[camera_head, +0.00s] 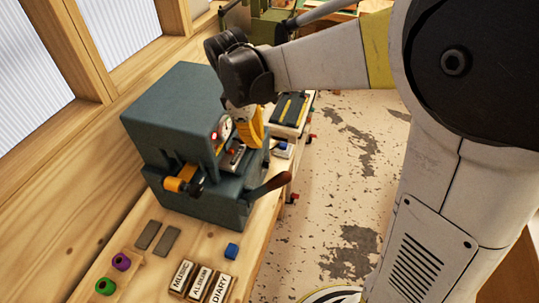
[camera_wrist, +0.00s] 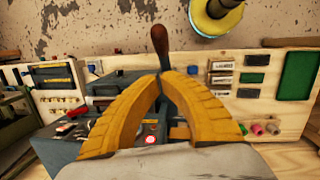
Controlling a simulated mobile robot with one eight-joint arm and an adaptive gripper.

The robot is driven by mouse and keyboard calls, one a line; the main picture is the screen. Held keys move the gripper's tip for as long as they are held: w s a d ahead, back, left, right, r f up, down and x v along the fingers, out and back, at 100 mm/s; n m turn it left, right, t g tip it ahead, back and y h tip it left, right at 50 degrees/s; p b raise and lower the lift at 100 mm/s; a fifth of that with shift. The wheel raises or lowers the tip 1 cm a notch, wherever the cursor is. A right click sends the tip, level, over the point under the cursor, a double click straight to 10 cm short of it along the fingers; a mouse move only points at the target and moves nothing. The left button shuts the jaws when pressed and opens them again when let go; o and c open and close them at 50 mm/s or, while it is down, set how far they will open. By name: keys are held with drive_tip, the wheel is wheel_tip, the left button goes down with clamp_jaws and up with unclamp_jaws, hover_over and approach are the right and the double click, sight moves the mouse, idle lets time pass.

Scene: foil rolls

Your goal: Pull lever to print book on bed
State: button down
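A dark teal press (camera_head: 170,110) stands on the wooden bench, with a red light and a dial on its front. Its lever (camera_head: 268,186) has a brown wooden handle sticking out low at the right. The lever handle (camera_wrist: 158,40) also shows upright beyond my fingertips in the wrist view. My gripper (camera_head: 250,125) has yellow fingers and is above the lever, close to the press front. In the wrist view its fingertips (camera_wrist: 163,76) come together with nothing visible held. A small book-like item (camera_head: 236,156) on the press bed is partly hidden by the fingers.
Blocks marked MUSIC (camera_head: 181,277), ALBUM (camera_head: 201,284) and DIARY (camera_head: 220,289) lie at the bench front. A blue cube (camera_head: 232,250), grey plates (camera_head: 148,235), and purple (camera_head: 121,262) and green (camera_head: 105,286) rolls are nearby.

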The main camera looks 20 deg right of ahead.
sight(284, 173)
drive_tip(key=shift+s+d+f, duration=0.2)
drive_tip(key=shift+d+f, duration=0.6)
drive_tip(key=shift+f, duration=1.15)
drive_tip(key=shift+s+d+f, duration=0.25)
drive_tip(key=shift+d+f, duration=0.5)
drive_tip(key=shift+f, duration=1.15)
drive_tip(key=shift+s+d+f, duration=0.2)
drive_tip(key=shift+d+f, duration=0.6)
drive_tip(key=shift+f, duration=1.15)
drive_tip(key=shift+s+d+f, duration=0.1)
drive_tip(key=shift+s+d+f+t+y+b, duration=0.2)
drive_tip(key=shift+s+d+f+y+b, duration=0.2)
drive_tip(key=shift+d+b, duration=0.15)
drive_tip(key=shift+s+d+f+t+y+b, duration=0.2)
drive_tip(key=shift+s+d+f+y+b, duration=0.15)
drive_tip(key=shift+d+b, duration=0.2)
drive_tip(key=s+d+f+t+y+b, duration=0.2)
drive_tip(key=s+d+f+b, duration=0.1)
drive_tip(key=f+b, duration=0.6)
drive_tip(key=s+d+f+t+y+b, duration=0.2)
drive_tip(key=d+f+b, duration=0.4)
drive_tip(key=f+b, duration=0.3)
drive_tip(key=shift+s+d+m+y+b, duration=0.25)
drive_tip(key=shift+s+y+b, duration=0.65)
drive_tip(key=shift+b, duration=0.6)
drive_tip(key=shift+s, duration=0.1)
